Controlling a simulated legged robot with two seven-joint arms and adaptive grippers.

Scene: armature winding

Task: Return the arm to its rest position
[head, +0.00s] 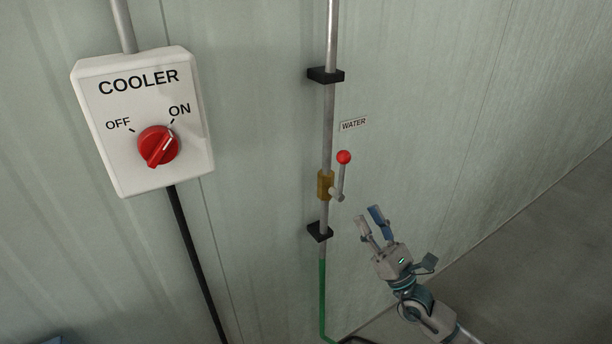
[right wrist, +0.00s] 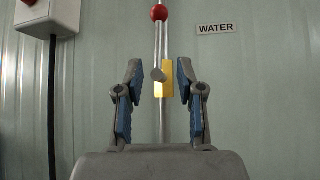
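My right gripper (head: 377,223) is open and empty in the head view, to the lower right of the water valve, apart from it. In the right wrist view its two blue-padded fingers (right wrist: 160,100) stand wide apart, with the valve seen between and beyond them. The valve has a brass body (head: 325,185) and a grey lever with a red ball knob (head: 344,157). The lever points up, nearly along the pipe. My left gripper does not show in either view.
A white COOLER box (head: 105,140) with a red knob (head: 158,147) hangs on the wall at the left; the knob's white mark points toward ON. A grey pipe (head: 330,120) is held by black clamps. A WATER label (head: 354,124) is beside it. Floor shows at the right.

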